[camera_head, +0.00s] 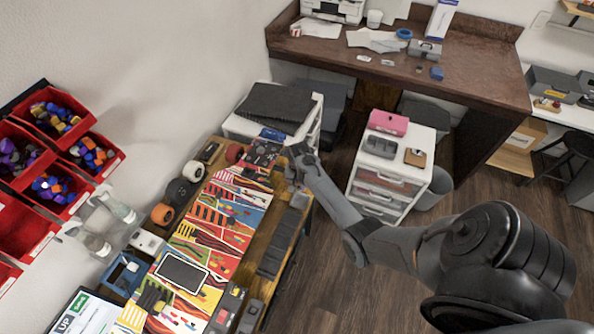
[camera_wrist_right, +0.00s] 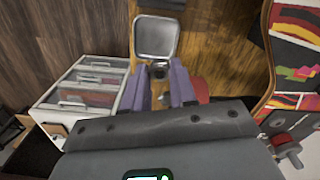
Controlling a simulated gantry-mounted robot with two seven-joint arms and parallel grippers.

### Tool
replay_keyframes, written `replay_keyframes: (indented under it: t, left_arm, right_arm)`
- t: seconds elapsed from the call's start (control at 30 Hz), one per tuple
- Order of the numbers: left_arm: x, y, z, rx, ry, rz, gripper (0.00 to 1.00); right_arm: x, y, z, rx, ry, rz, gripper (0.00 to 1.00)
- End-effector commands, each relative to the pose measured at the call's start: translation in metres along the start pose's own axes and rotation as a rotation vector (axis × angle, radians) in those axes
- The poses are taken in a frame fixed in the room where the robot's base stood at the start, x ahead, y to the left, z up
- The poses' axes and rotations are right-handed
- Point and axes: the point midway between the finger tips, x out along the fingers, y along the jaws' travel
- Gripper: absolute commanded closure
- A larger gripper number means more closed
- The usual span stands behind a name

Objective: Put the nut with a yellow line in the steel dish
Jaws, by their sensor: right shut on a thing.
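The steel dish (camera_wrist_right: 156,38) is a square, shallow, grey tray in the right wrist view. It lies on the wooden bench top, just beyond my fingertips, and looks empty. In the head view it appears as a small grey square (camera_head: 299,200) near the bench edge. My right gripper (camera_wrist_right: 161,90) is shut on a small grey thing between its purple-looking fingers. I cannot make out a yellow line on it. In the head view my right gripper (camera_head: 289,166) is over the bench, just behind the dish. My left gripper is not in view.
A colourful mat (camera_head: 225,222) with a dark tablet covers the bench to the left. Dark trays (camera_head: 275,255) line the bench edge in front of the dish. Skateboard wheels (camera_head: 162,214) lie along the wall side. A white drawer unit (camera_head: 388,182) stands across the open floor.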

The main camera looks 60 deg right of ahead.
Motion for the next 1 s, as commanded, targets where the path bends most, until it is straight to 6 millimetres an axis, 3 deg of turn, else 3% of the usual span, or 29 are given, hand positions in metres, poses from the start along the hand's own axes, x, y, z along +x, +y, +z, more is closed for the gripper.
replay_keyframes:
  t: [0.1, 0.37, 1.0]
  left_arm:
    - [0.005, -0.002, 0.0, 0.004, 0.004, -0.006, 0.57]
    - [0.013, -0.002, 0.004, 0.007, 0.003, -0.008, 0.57]
    - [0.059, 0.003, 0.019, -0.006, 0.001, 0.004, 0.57]
  right_arm:
    - [0.013, 0.005, 0.006, -0.002, 0.001, 0.0, 1.0]
    - [0.023, 0.007, 0.007, -0.004, 0.001, -0.001, 1.0]
    - [0.067, 0.008, 0.007, -0.005, 0.002, -0.001, 1.0]
